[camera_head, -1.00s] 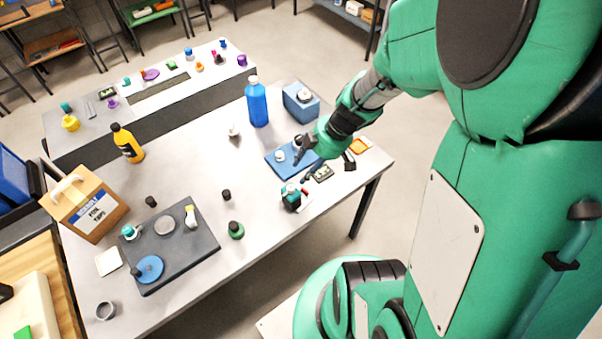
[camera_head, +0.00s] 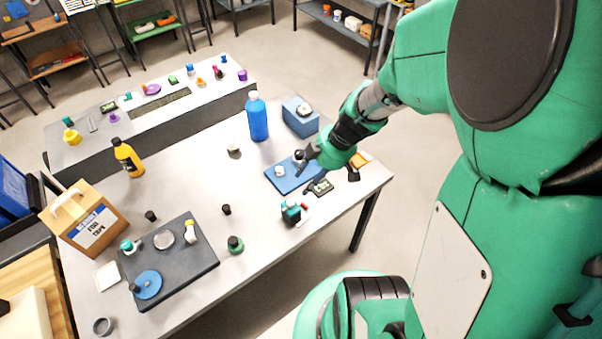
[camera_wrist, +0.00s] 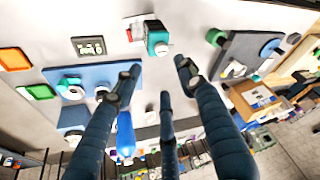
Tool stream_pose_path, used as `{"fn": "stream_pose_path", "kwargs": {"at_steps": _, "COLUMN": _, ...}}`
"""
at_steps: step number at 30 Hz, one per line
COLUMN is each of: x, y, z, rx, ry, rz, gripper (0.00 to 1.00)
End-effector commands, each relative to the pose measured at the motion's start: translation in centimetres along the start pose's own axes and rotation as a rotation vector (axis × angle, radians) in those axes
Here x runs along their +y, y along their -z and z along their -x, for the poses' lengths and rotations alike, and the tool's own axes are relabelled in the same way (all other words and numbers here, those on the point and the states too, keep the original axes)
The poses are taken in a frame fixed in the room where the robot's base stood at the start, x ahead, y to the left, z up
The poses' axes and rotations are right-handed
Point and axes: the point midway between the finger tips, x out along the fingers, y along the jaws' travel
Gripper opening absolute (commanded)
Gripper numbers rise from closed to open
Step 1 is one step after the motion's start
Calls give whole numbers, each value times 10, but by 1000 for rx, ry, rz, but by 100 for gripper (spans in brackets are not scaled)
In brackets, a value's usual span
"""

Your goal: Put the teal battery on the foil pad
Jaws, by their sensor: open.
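A teal block with a dark side (camera_head: 291,212), which looks like the teal battery, stands near the front edge of the table. In the wrist view it shows as a teal block (camera_wrist: 157,36) with a pale round end, beyond my fingertips and apart from them. My gripper (camera_head: 306,182) is open and empty over the blue mat's right side; its spread dark fingers show in the wrist view (camera_wrist: 158,70). I cannot tell for sure which thing is the foil pad; a silvery disc (camera_head: 164,239) lies on the dark grey tray, and a pale square (camera_head: 108,276) lies left of it.
The blue mat (camera_head: 283,184) holds small round parts. A blue bottle (camera_head: 257,118) and a blue box (camera_head: 300,118) stand behind it. A green-and-black jar (camera_head: 235,245) stands between tray (camera_head: 205,262) and teal block. A cardboard box (camera_head: 88,222) is at left. The middle table is mostly clear.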

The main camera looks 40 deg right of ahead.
Motion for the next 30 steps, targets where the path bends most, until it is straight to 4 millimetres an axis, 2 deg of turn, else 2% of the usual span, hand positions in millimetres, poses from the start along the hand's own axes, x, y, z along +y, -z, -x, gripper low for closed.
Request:
{"fn": "stream_pose_path", "kwargs": {"at_steps": 5, "x": -6, "y": 15, "z": 13, "rx": -12, "ry": -8, "rz": -24, "gripper": 41}}
{"fn": "stream_pose_path", "kwargs": {"at_steps": 11, "x": -24, "y": 50, "z": 44, "rx": -40, "ry": -39, "rz": -105, "gripper": 41}}
{"fn": "stream_pose_path", "kwargs": {"at_steps": 21, "x": -78, "y": 109, "z": 115, "rx": -62, "ry": -151, "rz": -322, "gripper": 41}}
{"fn": "stream_pose_path", "kwargs": {"at_steps": 30, "x": -128, "y": 137, "z": 174, "rx": 3, "ry": -274, "rz": -541, "gripper": 41}}
